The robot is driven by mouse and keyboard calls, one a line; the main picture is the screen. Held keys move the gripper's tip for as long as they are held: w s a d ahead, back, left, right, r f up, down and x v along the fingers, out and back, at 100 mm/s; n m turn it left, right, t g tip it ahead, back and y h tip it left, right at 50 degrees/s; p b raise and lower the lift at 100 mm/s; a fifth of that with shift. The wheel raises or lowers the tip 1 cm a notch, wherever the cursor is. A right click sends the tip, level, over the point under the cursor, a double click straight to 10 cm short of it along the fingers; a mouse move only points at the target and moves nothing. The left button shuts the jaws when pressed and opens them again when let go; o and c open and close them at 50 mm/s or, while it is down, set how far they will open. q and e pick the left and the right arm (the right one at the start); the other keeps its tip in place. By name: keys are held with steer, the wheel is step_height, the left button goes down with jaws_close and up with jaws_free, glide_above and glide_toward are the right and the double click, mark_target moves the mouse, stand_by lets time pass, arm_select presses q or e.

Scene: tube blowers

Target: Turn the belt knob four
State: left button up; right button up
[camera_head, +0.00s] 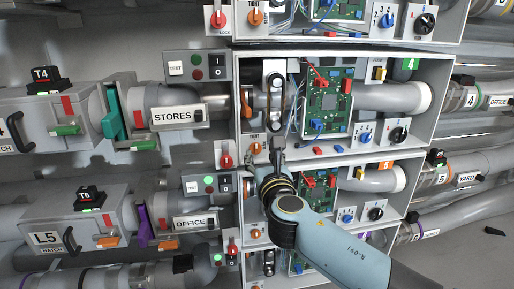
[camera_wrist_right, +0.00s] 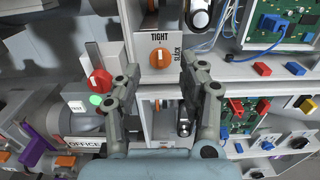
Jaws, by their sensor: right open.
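The belt knob four is an orange knob (camera_head: 255,148) on a white plate at the lower left of the box with the green 4 tag (camera_head: 410,64). In the right wrist view this orange knob (camera_wrist_right: 160,58) sits under the word TIGHT, with SLACK to its right. My right gripper (camera_head: 269,151) is open and empty, just right of the knob in the head view. In the right wrist view its fingertips (camera_wrist_right: 160,68) stand either side of the knob's lower part; I cannot tell whether they touch it. My left gripper is not in view.
A red knob (camera_wrist_right: 100,80) lies close to the left finger in the right wrist view. A circuit board (camera_head: 327,100), a blue knob (camera_head: 366,138) and a black knob (camera_head: 398,135) are inside the same box. Another box with similar knobs lies below, behind my right arm.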

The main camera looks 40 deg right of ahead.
mark_target(257, 145)
steer(key=x, duration=0.6)
steer(key=shift+w+d+f, duration=0.1)
steer(key=shift+w+d, duration=0.1)
steer(key=shift+w, duration=0.15)
steer(key=shift+c, duration=0.3)
jaws_close()
